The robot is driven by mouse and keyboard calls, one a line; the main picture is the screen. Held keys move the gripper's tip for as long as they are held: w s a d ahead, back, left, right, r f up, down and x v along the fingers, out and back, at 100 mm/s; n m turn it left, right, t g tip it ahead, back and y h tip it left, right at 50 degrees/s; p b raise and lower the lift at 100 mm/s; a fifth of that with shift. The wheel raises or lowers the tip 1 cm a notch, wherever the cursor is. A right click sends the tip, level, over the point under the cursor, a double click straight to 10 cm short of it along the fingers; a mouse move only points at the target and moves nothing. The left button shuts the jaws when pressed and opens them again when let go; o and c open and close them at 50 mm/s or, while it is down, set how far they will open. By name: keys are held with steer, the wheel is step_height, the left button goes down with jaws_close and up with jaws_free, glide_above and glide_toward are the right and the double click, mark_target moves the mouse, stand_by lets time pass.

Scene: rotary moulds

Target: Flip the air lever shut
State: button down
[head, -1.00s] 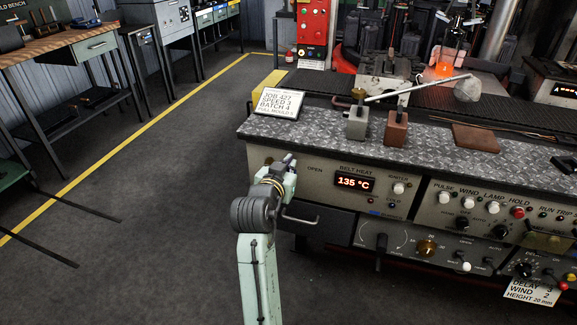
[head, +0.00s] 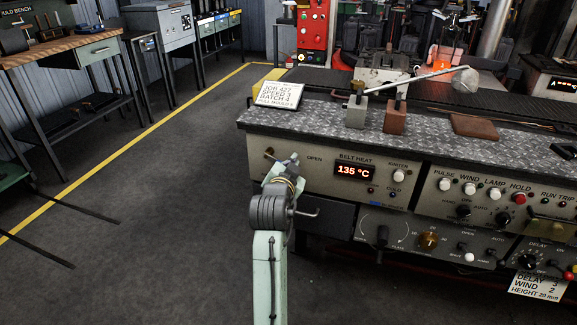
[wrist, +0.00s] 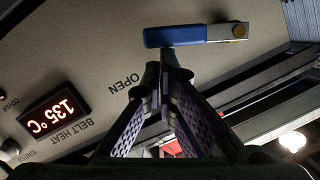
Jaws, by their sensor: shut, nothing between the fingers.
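The air lever shows in the wrist view as a blue handle (wrist: 175,36) on a metal arm with a brass pivot. It lies nearly level across the panel, close to the OPEN lettering. My gripper (wrist: 167,62) is shut and empty. In the wrist view its tips are right beside the blue handle's edge; I cannot tell whether they touch it.
The panel carries a belt heat display (head: 355,171) reading 135 °C, which also shows upside down in the wrist view (wrist: 54,116). Open floor (head: 170,220) lies to the left.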

step_height(320, 180, down, 6)
steer(key=a+m+t+y+b, duration=0.1)
steer(key=a+m+t+b, duration=0.1)
steer(key=m+b, duration=0.6)
steer(key=w+b, duration=0.1)
steer(key=b, duration=0.1)
steer(key=shift+a+f+m+y+b, duration=0.15)
steer(key=shift+a+m+y+b, duration=0.15)
steer(key=shift+y, duration=0.1)
steer(key=shift+d, duration=0.15)
